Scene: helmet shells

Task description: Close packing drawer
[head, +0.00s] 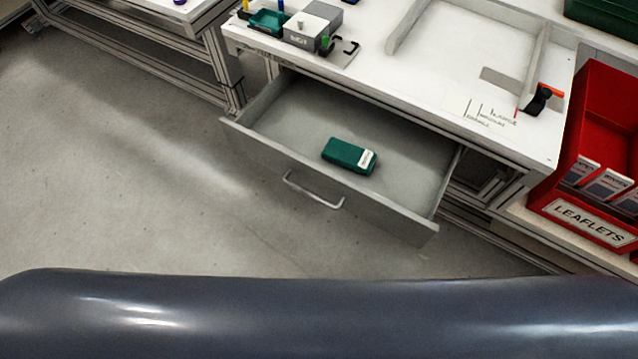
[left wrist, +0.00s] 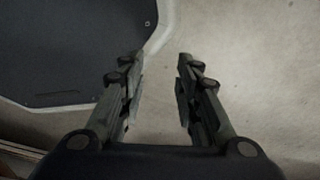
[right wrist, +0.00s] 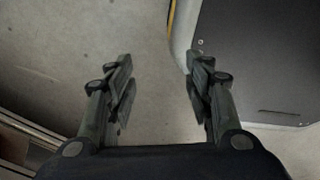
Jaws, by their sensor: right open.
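The packing drawer (head: 270,165) is pulled out from under the white workbench (head: 440,90). Its grey front panel with a curved metal handle (head: 313,190) faces the lower left of the head view. A green box with a white label (head: 348,155) lies inside the drawer. My left gripper (left wrist: 158,65) is open and empty in the left wrist view, above the floor. My right gripper (right wrist: 160,65) is open and empty in the right wrist view, also above the floor. Neither gripper shows in the head view, and neither wrist view shows the drawer.
A red leaflets bin (head: 600,160) stands at the right of the bench. Small fixtures and a grey block (head: 305,32) sit on the bench's back left. Another metal-framed table (head: 180,40) stands at the upper left. The floor (head: 120,190) before the drawer is clear.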

